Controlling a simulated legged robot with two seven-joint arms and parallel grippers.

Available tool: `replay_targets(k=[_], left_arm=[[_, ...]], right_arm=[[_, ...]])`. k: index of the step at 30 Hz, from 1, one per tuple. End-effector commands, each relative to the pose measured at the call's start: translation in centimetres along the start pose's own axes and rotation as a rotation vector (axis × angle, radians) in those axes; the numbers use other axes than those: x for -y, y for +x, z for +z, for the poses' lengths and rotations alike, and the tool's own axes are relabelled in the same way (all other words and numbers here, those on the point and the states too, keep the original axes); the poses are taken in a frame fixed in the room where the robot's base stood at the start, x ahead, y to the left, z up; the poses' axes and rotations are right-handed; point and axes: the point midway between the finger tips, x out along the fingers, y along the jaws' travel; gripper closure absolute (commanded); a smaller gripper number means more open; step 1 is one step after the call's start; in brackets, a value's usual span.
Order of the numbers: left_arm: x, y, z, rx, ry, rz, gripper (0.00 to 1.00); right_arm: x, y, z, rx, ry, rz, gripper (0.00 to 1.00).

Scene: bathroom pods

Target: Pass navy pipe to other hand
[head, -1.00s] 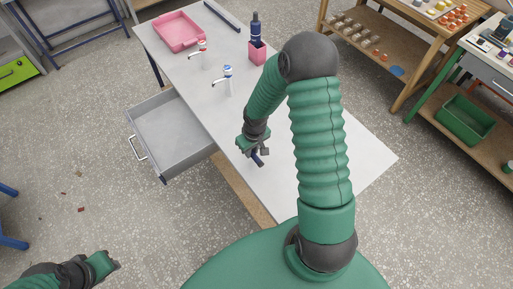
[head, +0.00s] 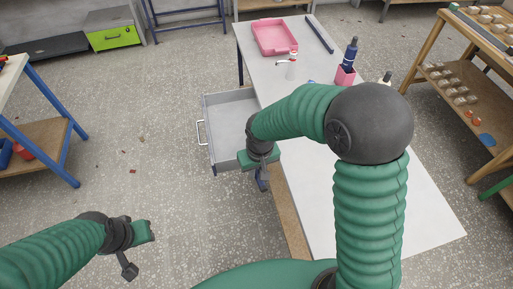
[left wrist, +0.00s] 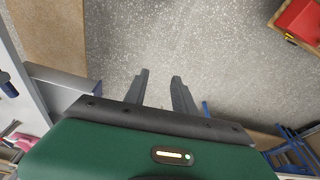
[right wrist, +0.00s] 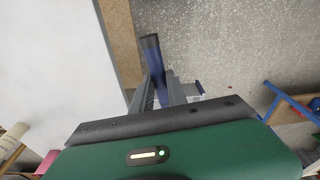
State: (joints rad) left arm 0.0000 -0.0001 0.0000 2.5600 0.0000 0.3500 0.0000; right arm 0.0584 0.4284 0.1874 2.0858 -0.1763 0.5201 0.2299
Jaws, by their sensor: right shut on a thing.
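The navy pipe (right wrist: 152,52) is short and dark blue. My right gripper (right wrist: 160,82) is shut on it, and one end sticks out past the fingers. In the head view, my right gripper (head: 262,172) hangs at the table's left edge, in front of the open drawer, with the pipe (head: 263,184) pointing down. My left gripper (head: 141,252) is at the lower left over the floor, well apart from the pipe. In the left wrist view, the left gripper (left wrist: 160,77) has its fingers apart with only floor between them.
The white table (head: 415,205) holds a pink tray (head: 273,48), a white tap (head: 291,66), a pink cup (head: 345,76) with a navy bottle, and a dark bar (head: 319,34). A grey drawer (head: 222,103) stands open on its left. Floor is clear between the grippers.

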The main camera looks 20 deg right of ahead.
Motion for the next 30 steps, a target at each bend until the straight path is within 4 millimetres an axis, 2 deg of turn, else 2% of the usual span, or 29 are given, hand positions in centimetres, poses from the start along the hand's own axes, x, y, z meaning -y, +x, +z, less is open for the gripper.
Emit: replay_targets(k=[1, 3, 15, 18, 21, 26, 29, 30], left_arm=[[0.0, 0.0, 0.0, 0.0, 0.0, 0.0, 0.68], [0.0, 0.0, 0.0, 0.0, 0.0, 0.0, 0.68], [0.0, 0.0, 0.0, 0.0, 0.0, 0.0, 0.68], [0.0, 0.0, 0.0, 0.0, 0.0, 0.0, 0.68], [0.0, 0.0, 0.0, 0.0, 0.0, 0.0, 0.68], [-0.2, 0.0, -0.1, -0.003, -0.001, 0.002, 0.7], [-1.6, 0.6, -1.2, -0.025, -0.006, 0.024, 0.7], [-2.8, 1.1, -2.2, -0.04, -0.012, 0.043, 0.7]], right_arm=[[1.7, 0.3, -1.1, -0.001, -0.017, -0.002, 1.0], [3.7, 0.6, -2.6, -0.002, -0.03, -0.003, 1.0], [15.1, 2.4, -10.9, -0.002, -0.102, -0.008, 1.0], [17.3, 2.7, -12.6, -0.002, -0.115, -0.009, 1.0], [18.7, 2.9, -13.7, -0.003, -0.124, -0.009, 1.0], [19.7, 3.0, -14.4, -0.002, -0.132, -0.009, 1.0], [19.8, 3.0, -14.5, -0.003, -0.132, -0.01, 1.0], [19.8, 3.0, -14.6, -0.003, -0.132, -0.01, 1.0]])
